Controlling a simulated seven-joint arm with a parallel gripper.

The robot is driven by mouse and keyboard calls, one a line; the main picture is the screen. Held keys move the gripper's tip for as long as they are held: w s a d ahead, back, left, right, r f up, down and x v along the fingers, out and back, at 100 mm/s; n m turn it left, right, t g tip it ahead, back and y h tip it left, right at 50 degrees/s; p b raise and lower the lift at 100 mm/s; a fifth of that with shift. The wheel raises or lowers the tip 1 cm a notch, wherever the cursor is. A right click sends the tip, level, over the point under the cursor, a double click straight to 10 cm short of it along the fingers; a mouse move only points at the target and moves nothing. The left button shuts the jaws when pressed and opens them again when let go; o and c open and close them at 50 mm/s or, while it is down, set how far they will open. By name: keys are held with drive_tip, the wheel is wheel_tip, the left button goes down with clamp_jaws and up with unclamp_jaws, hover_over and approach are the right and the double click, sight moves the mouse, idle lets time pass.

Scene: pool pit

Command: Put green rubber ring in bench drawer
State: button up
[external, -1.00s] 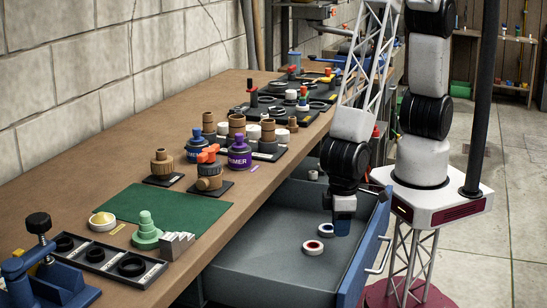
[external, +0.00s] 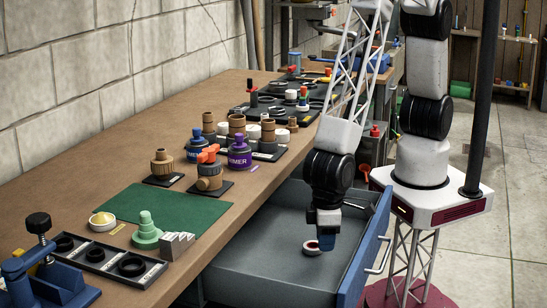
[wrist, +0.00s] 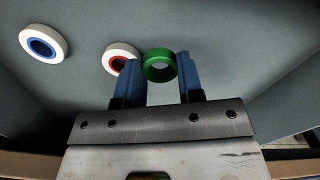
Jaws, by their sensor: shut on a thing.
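The green rubber ring (wrist: 159,66) sits between the two blue fingers of my gripper (wrist: 157,75) in the wrist view. My gripper is shut on it. In the external view, my gripper (external: 327,238) points down inside the open bench drawer (external: 258,244), low over its floor. The ring cannot be made out there. I cannot tell whether the ring touches the drawer floor.
A white ring with a red inside (wrist: 121,58) lies in the drawer close beside the green ring. A white ring with a blue inside (wrist: 44,43) lies farther left. The drawer's near left part is clear. The bench (external: 110,178) holds bottles, fittings and a green mat.

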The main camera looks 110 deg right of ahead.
hover_over(304, 280)
drive_tip(key=shift+d+f, duration=0.1)
drive_tip(key=shift+f, duration=0.3)
drive_tip(key=shift+f, duration=0.15)
drive_tip(key=shift+f, duration=1.6)
drive_tip(key=shift+f, duration=0.15)
drive_tip(key=o, duration=0.9)
drive_tip(key=shift+r, duration=6.15)
